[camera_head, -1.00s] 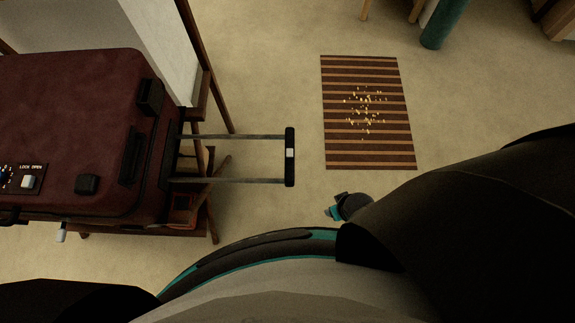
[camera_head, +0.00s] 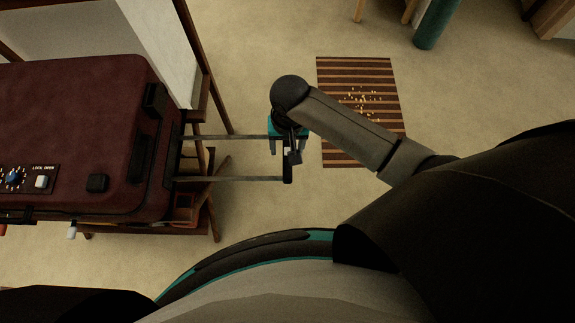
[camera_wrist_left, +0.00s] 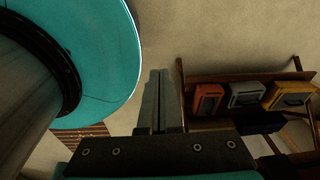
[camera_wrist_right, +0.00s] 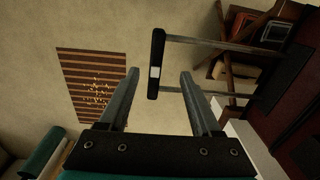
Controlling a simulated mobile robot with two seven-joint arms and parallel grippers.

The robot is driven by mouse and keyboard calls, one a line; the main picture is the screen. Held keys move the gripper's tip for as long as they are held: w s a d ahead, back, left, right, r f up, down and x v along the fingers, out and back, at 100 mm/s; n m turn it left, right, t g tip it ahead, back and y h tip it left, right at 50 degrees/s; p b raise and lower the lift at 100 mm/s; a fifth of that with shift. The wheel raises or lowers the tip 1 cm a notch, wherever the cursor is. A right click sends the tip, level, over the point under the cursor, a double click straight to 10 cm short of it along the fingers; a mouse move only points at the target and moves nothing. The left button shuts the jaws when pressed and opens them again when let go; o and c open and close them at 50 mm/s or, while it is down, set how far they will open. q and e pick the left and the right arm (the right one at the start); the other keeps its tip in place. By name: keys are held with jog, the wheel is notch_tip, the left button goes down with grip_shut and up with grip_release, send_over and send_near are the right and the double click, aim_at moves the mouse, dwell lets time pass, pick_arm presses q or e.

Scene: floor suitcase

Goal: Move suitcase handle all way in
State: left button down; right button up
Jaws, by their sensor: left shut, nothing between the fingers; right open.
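A dark red suitcase (camera_head: 80,130) lies on a wooden rack at the left of the head view. Its telescopic handle is pulled out to the right on two metal rods (camera_head: 228,179), ending in a black grip (camera_head: 288,172). In the right wrist view the black grip (camera_wrist_right: 156,64) has a pale button, and its lower end lies between my open fingers. My right gripper (camera_head: 287,150) is over the grip and partly hides it. It also shows in the right wrist view (camera_wrist_right: 160,85). My left gripper (camera_wrist_left: 160,78) is shut and empty in the left wrist view, away from the handle.
A striped mat (camera_head: 380,140) with small yellow bits lies on the floor to the right. The wooden rack (camera_head: 210,215) stands under the suitcase. Orange, grey and yellow boxes sit on a shelf (camera_wrist_left: 240,78) in the left wrist view.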

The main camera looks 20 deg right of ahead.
jog(key=b, duration=0.4)
send_over(288, 168)
notch_tip(288, 168, down, 6)
jog(key=shift+f, duration=0.15)
pick_arm(q)
jog(key=w+a+f+b, duration=0.2)
jog(key=w+a+f, duration=0.1)
jog(key=f, duration=0.2)
pick_arm(e)
notch_tip(288, 168, down, 3)
jog(key=shift+w+f, duration=0.1)
jog(key=shift+f, duration=0.5)
jog(key=shift+f+b, duration=0.7)
jog(key=shift+f, duration=0.4)
pick_arm(q)
jog(key=w+d+r+t, duration=0.1)
jog(key=w+d+r, duration=0.1)
jog(key=w, duration=0.4)
jog(key=shift+w+d+b, duration=0.35)
jog(key=shift+d+b, duration=0.1)
jog(key=shift+d, duration=0.45)
pick_arm(e)
jog(key=shift+f, duration=0.8)
